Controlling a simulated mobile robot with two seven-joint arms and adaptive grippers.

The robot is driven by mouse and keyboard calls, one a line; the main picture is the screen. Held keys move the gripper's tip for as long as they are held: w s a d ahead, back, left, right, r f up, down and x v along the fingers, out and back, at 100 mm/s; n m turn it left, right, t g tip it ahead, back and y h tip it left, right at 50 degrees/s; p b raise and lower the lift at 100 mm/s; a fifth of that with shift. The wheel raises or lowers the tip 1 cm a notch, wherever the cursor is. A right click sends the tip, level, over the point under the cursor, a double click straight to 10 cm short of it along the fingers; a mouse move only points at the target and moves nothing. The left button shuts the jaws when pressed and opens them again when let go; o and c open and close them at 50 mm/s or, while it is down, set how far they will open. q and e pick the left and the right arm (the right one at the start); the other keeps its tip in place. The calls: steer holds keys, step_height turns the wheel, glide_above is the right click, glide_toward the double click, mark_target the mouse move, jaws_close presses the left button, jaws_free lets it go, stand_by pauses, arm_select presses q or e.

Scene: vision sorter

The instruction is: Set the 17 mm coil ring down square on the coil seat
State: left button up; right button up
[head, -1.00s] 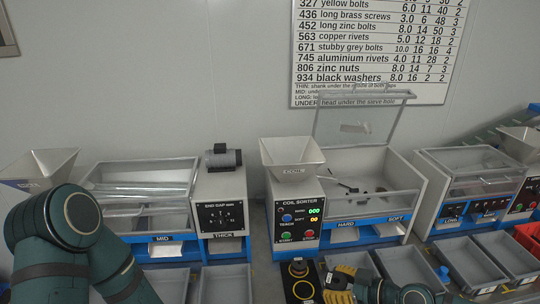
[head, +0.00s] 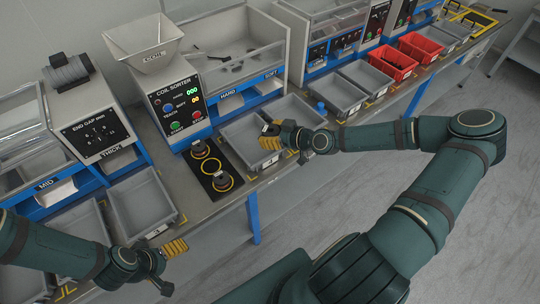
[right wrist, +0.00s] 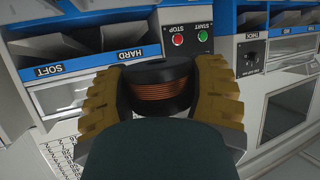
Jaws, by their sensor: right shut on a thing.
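My right gripper (head: 270,136) is shut on the coil ring, a black flanged ring with a copper winding (right wrist: 162,90). In the right wrist view the ring stands between the two yellow-padded fingers. In the head view the gripper hangs by the front of a grey bin, right of the black plate (head: 231,193). The plate has yellow circles and two dark round pieces on it. I cannot tell which spot is the coil seat. The held ring is apart from the plate. My left gripper (head: 170,262) is at the lower left by the bench edge; its opening is unclear.
The coil sorter (head: 178,107) with its hopper (head: 145,42) stands behind the plate. Grey bins (head: 140,207) stand on both sides of the plate, and red bins (head: 392,64) farther right. The bench front edge is near, with open floor (head: 400,140) beyond.

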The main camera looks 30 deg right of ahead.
steer(key=b, duration=0.1)
glide_above(270, 156)
step_height(270, 156, down, 6)
steer(key=shift+r, duration=0.15)
steer(key=shift+f+b, duration=0.45)
steer(key=shift+f, duration=1.45)
steer(key=shift+f, duration=0.1)
steer(key=shift+f+b, duration=0.1)
steer(key=shift+b, duration=0.2)
steer(key=o, duration=1.3)
